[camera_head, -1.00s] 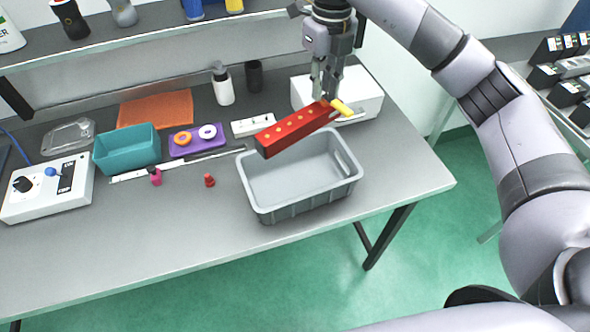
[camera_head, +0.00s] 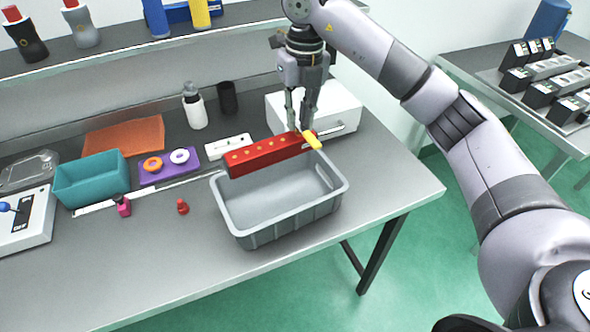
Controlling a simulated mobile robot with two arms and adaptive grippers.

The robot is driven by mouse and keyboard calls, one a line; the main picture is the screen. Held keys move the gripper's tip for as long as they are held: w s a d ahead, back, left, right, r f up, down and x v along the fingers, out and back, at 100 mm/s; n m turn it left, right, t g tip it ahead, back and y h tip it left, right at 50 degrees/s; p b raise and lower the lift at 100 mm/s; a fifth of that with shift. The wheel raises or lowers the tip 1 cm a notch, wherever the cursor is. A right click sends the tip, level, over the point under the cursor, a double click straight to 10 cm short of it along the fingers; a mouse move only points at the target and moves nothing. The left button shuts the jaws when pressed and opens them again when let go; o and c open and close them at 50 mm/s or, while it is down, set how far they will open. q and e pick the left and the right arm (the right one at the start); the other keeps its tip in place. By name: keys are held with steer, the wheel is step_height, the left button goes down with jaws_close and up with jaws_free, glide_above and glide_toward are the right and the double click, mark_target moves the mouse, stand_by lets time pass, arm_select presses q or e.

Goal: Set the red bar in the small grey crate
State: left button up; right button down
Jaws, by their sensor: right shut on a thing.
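The red bar (camera_head: 262,157) has a row of small yellowish dots along its side and a yellow piece at its right end. My right gripper (camera_head: 300,130) comes down from above and is shut on the bar near its right end. The bar is held roughly level over the back part of the small grey crate (camera_head: 290,223). The crate stands on the table near its right front edge, and the part of its inside that shows is empty. The bar hides some of the crate's back rim. My left gripper is not in view.
A white box (camera_head: 345,112) stands behind the crate. A white block (camera_head: 228,146), a purple tray with two rings (camera_head: 165,178) and a teal bin (camera_head: 92,180) are to the left. A small red peg (camera_head: 182,207) stands left of the crate. The front table strip is clear.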

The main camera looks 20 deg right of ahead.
step_height(320, 180, down, 13)
steer(key=shift+f+p, duration=0.1)
steer(key=shift+p, duration=1)
steer(key=shift+f, duration=0.1)
steer(key=shift+f, duration=0.1)
steer(key=c, duration=1.5)
jaws_free()
steer(key=r+b, duration=0.1)
steer(key=r, duration=0.3)
steer(key=r+b, duration=0.1)
steer(key=r, duration=0.7)
steer(key=shift+d+r+b, duration=0.1)
steer(key=shift+d+b, duration=0.25)
steer(key=shift+b, duration=0.05)
